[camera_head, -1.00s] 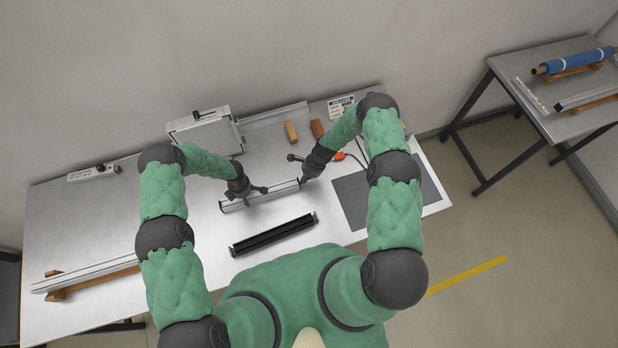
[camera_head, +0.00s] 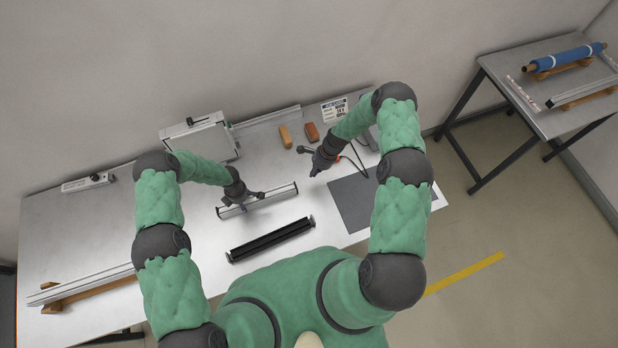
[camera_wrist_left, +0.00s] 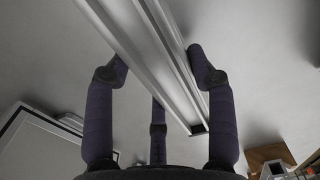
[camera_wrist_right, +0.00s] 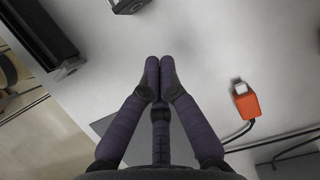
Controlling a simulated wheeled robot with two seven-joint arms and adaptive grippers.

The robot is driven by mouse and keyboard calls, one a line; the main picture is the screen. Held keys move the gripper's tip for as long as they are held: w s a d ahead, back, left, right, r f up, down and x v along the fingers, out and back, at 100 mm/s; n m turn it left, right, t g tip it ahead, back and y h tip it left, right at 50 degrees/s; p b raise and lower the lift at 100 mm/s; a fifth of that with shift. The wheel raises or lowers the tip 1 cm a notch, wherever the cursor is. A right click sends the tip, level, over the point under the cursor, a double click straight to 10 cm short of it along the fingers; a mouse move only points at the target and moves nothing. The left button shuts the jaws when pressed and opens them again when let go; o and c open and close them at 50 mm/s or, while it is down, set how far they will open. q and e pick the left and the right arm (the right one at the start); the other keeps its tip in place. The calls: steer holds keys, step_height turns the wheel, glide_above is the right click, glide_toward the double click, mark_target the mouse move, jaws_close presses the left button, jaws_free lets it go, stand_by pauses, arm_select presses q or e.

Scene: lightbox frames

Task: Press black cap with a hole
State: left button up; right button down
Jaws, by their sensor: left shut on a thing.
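A silver aluminium profile (camera_head: 275,197) lies across the middle of the white table. My left gripper (camera_head: 249,197) is shut on it; in the left wrist view the profile (camera_wrist_left: 125,35) runs between the fingers. A dark end piece (camera_wrist_left: 199,129) shows at one profile end in that view. In the right wrist view a profile end with a dark face (camera_wrist_right: 128,5) shows at the top edge; I cannot make out a hole. My right gripper (camera_head: 315,171) is to the right of the profile, apart from it, its fingers closed together (camera_wrist_right: 159,66) with nothing between them.
A black slotted bar (camera_head: 270,240) lies in front of the profile. A grey mat (camera_head: 353,200) lies at the right. An orange connector (camera_wrist_right: 246,101) with a black cable lies near my right gripper. Two small blocks (camera_head: 312,132) and a white case (camera_head: 205,140) stand at the back.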

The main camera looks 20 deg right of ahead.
steer(key=shift+v, duration=2.1)
arm_select(q)
steer(key=o, duration=1.4)
steer(key=shift+r, duration=0.1)
